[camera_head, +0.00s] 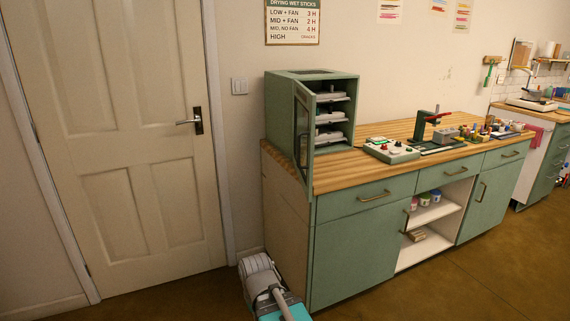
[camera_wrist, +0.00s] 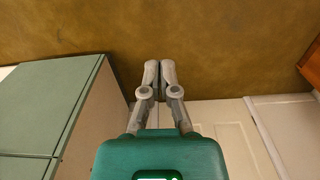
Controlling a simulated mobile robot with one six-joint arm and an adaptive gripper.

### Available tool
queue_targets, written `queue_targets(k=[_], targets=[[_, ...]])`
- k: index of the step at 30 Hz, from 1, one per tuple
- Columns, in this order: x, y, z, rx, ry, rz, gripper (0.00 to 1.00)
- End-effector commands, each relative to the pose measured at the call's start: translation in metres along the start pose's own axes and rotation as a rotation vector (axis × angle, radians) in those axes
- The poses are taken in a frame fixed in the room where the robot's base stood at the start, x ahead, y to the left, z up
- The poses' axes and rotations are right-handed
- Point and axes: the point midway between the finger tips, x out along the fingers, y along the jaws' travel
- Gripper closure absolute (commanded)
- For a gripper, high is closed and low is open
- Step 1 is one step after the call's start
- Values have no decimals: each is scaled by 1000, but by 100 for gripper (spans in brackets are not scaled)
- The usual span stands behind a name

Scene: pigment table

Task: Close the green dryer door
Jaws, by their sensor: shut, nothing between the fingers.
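The green dryer (camera_head: 282,108) stands at the left end of the wooden countertop in the head view. Its door (camera_head: 304,131) is swung open toward the front left, seen nearly edge-on, with a dark pane in a green frame. Inside are several shelves bearing pale trays. In the wrist view, my gripper (camera_wrist: 160,66) has its two grey fingers together with nothing between them, over brown floor. The dryer and its door are not in the wrist view. In the head view my arm is low, in front of the cabinet's left end; the fingertips are not clear there.
The green cabinet (camera_head: 364,245) carries the wooden countertop (camera_head: 340,176). A control box (camera_head: 391,151) and a red-handled press (camera_head: 436,120) stand right of the dryer. A closed white room door (camera_head: 125,150) is at left. Brown floor (camera_head: 470,280) in front is clear.

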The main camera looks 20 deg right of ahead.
Motion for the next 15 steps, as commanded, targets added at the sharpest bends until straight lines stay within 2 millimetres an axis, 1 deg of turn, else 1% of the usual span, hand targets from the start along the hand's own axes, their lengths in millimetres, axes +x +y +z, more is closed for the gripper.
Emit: queue_targets(k=[10, 15], targets=[[-1, 0, -1, 0, 0, 4, 100], [-7, 7, -10, -6, 6, 51, 100]])
